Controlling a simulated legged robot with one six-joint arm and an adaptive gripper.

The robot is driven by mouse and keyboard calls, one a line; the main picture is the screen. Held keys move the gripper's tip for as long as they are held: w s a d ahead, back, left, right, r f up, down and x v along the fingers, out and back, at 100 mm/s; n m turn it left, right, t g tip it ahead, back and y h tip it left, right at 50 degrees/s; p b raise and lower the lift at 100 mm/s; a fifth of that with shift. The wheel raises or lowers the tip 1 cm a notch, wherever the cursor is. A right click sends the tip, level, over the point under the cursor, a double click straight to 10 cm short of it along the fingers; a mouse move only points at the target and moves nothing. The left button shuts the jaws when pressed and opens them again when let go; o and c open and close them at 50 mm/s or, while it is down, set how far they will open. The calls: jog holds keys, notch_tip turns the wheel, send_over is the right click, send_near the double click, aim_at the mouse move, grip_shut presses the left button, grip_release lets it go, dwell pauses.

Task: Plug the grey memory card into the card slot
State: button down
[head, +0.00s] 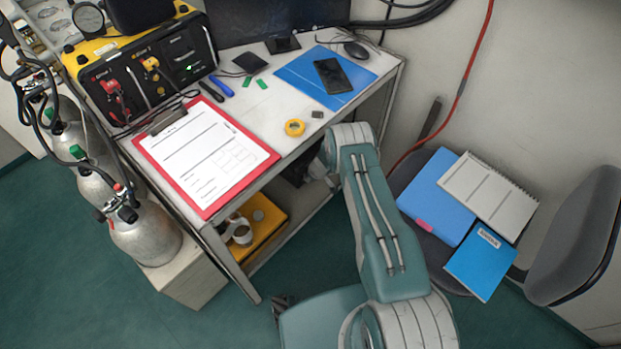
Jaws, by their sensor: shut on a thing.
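My gripper (297,173) shows only as a small dark shape beside my wrist, just below the desk's front edge and partly hidden by my arm. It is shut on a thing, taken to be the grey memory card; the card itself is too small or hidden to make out. A black panel with a yellow frame (101,46) stands at the desk's back left. A small dark recess with a green light (188,68) is on its right part and may be the card slot; its opening is not clear. My gripper is well to the right and front of it.
On the desk (276,134) lie a red clipboard (259,159), yellow tape (294,128), a small dark grey block (317,114), green pieces, pens and a blue folder (295,74) with a phone. Gas cylinders (146,236) stand left. A chair (580,235) with folders stands right.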

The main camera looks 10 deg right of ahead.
jog(key=shift+w+a, duration=0.4)
jog(key=shift+w, duration=0.15)
dwell(1.3)
jog(key=c, duration=0.7)
grip_release()
jog(key=shift+o, duration=0.2)
jog(key=shift+r, duration=0.1)
jog(key=v, duration=1.1)
jog(key=shift+r, duration=0.35)
jog(key=shift+s+d, duration=0.1)
jog(key=shift+s, duration=0.1)
